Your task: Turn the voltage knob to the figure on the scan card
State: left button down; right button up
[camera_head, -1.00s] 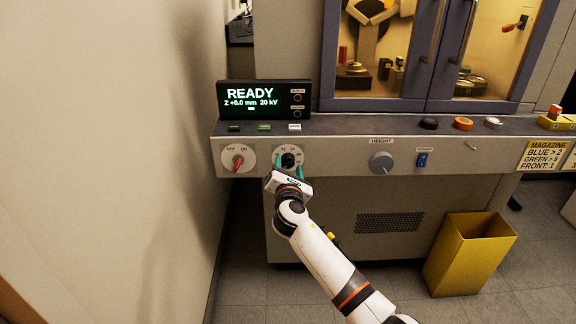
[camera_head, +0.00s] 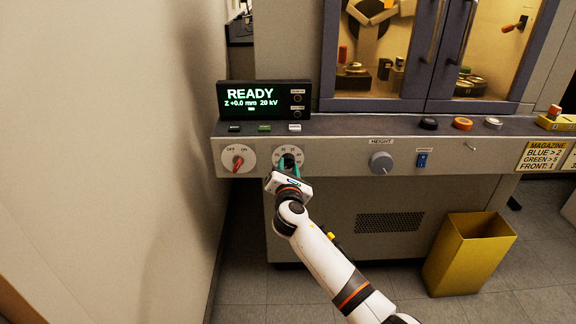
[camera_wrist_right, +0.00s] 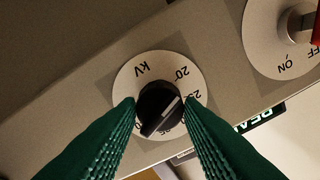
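The voltage knob (camera_wrist_right: 159,107) is black with a white line, on a round white dial (camera_wrist_right: 137,72) marked kV, 20 and 25 in the right wrist view; other figures are partly hidden. In the head view the dial (camera_head: 279,153) is left of centre on the front panel. The teal fingers of my right gripper (camera_wrist_right: 160,100) are on either side of the knob, against its edges. The display (camera_head: 264,100) reads READY, Z +0.0 mm, 20 kV. No card clearly identifiable as the scan card shows. My left gripper is out of view.
A red OFF/ON switch (camera_head: 237,158) is left of the dial. The height knob (camera_head: 381,162) and a blue switch (camera_head: 422,159) are to the right. A yellow magazine card (camera_head: 542,155) hangs beside another card cut off at the right edge. A yellow bin (camera_head: 470,256) stands below.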

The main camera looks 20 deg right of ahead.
jog(key=shift+c, duration=1.6)
jog(key=m, duration=0.4)
jog(key=shift+m, duration=0.4)
jog(key=m, duration=0.4)
jog(key=shift+m, duration=0.3)
jog(key=m, duration=0.4)
jog(key=shift+f+m, duration=0.1)
jog(key=shift+m, duration=0.2)
jog(key=m, duration=0.4)
jog(key=o, duration=1.1)
jog(key=shift+c, duration=0.2)
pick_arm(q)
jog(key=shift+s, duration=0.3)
